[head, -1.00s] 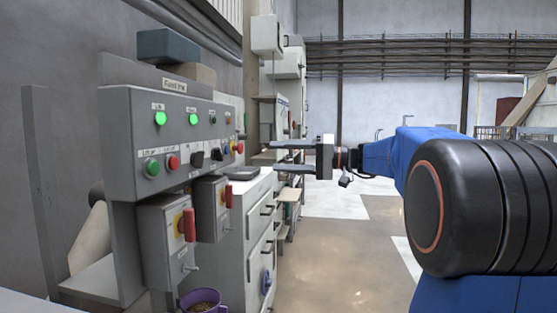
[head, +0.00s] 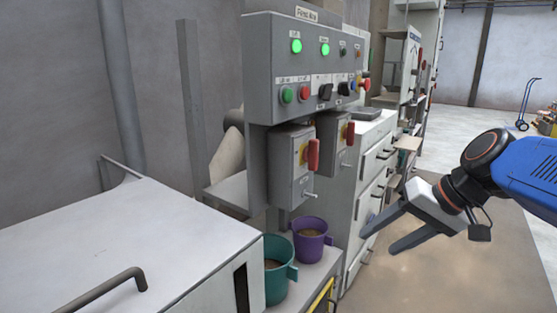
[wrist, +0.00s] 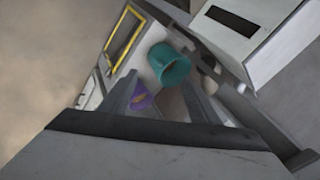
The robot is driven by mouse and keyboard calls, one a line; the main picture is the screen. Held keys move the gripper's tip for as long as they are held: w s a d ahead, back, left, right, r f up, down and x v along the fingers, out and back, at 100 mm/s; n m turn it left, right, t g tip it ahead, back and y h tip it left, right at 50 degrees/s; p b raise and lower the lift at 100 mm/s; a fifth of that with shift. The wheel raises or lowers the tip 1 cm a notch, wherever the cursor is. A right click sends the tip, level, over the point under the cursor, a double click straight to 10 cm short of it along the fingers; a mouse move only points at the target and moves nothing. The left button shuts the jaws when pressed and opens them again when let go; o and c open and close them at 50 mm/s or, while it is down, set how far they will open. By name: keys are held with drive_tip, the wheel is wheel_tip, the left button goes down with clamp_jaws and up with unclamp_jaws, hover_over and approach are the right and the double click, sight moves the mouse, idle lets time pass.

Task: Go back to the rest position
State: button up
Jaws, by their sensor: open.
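My gripper (head: 383,234) is open and empty at the right in the head view. Its two dark fingers point left and stay apart from the drawer cabinet (head: 371,190) behind them. The grey control panel (head: 306,70) hangs at upper middle with two green lamps lit. Under it are two switch boxes (head: 291,168) with red handles. In the wrist view the fingers (wrist: 205,105) spread apart over the scene, with a teal mug and a purple mug beyond them.
A teal mug (head: 273,285) and a purple mug (head: 311,244), both with contents, stand on a low shelf below the panel. A white box with a handle (head: 120,240) fills the lower left. Open floor (head: 420,275) lies at the right.

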drive_tip(key=s+d+f+n+h, duration=0.1)
drive_tip(key=s+d+f+h, duration=0.4)
drive_tip(key=s+f, duration=0.6)
drive_tip(key=shift+s+d+f+n+h, duration=0.3)
drive_tip(key=shift+d+f+h, duration=0.1)
drive_tip(key=shift+d+f, duration=0.2)
drive_tip(key=shift+a, duration=0.1)
idle(0.7)
